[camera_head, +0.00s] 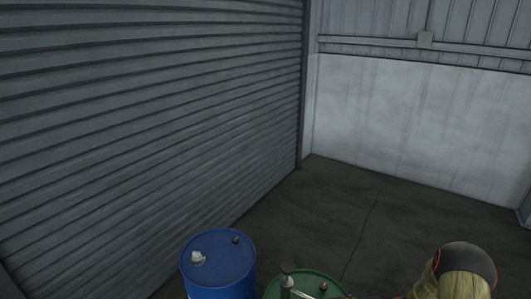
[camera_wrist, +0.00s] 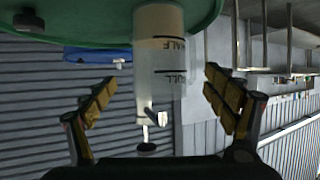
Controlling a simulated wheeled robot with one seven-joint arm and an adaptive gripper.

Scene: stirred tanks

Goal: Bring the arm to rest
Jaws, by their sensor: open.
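My gripper (camera_wrist: 161,78) is open in the wrist view, its yellow-padded fingers spread left and right. A clear cylinder with level marks reading HALF and FULL (camera_wrist: 160,60) shows between the fingers in the picture, with a gap on each side. How deep it sits relative to the fingertips I cannot tell. A pale fitting with a dark knob (camera_wrist: 147,148) shows at its lower end in the picture. The wrist view looks upside down. My gripper's fingers are not clearly visible in the head view.
A green drum (camera_wrist: 60,22) is close by; it also shows in the head view (camera_head: 318,283), with a dark-topped fitting (camera_head: 287,275) on it. A blue drum (camera_head: 218,258) stands left of it. A ribbed shutter (camera_head: 150,110) rises behind. Bare floor (camera_head: 390,210) lies toward the pale wall (camera_head: 420,120).

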